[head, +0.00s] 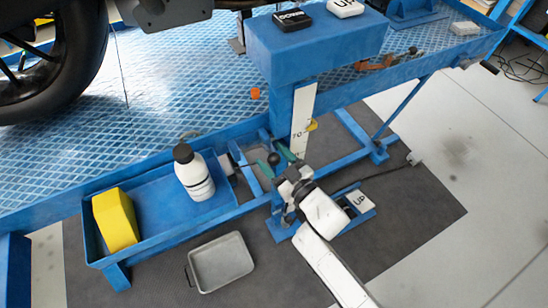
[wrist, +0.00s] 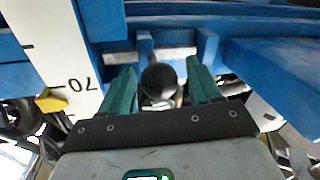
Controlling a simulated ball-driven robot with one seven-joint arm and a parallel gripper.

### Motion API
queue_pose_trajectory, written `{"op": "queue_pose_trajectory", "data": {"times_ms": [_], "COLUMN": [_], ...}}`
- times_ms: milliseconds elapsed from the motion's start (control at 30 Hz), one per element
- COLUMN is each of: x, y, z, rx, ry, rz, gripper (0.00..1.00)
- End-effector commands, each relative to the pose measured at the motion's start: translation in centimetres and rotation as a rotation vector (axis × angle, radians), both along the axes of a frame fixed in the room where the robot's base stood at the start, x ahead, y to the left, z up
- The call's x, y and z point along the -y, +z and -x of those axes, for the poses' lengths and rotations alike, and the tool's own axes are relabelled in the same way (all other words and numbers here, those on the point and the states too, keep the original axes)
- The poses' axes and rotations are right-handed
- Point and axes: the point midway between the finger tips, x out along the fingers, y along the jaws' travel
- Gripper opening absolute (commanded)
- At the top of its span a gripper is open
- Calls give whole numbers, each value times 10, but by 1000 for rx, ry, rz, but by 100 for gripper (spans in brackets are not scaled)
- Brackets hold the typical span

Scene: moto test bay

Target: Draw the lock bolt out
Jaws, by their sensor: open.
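The lock bolt shows as a round black knob (head: 273,158) on a thin dark rod at the blue lift frame below the column. In the wrist view the knob (wrist: 159,80) faces me, in front of a blue bracket. My gripper (head: 275,162) is open, with its green fingers on either side of the knob. In the wrist view the gripper (wrist: 160,82) has a finger left and right of the knob, with visible gaps. The part of the bolt behind the knob is mostly hidden.
A white scale (head: 302,115) with a yellow pointer (head: 312,125) stands close beside the knob. A blue tray (head: 147,198) holds a white bottle (head: 196,177) and a yellow block (head: 116,219). A grey pan (head: 221,262) and an UP pedal (head: 359,201) are on the floor.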

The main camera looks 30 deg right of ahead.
Motion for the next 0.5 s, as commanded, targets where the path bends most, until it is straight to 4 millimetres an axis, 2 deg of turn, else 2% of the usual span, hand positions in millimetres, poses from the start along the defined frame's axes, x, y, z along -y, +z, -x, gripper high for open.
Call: {"op": "queue_pose_trajectory", "data": {"times_ms": [233,500], "x": [0,0], "y": [0,0], "z": [-1,0], "rx": [-1,-1], "ry": [0,0], "rz": [0,0], "gripper": [63,38]}}
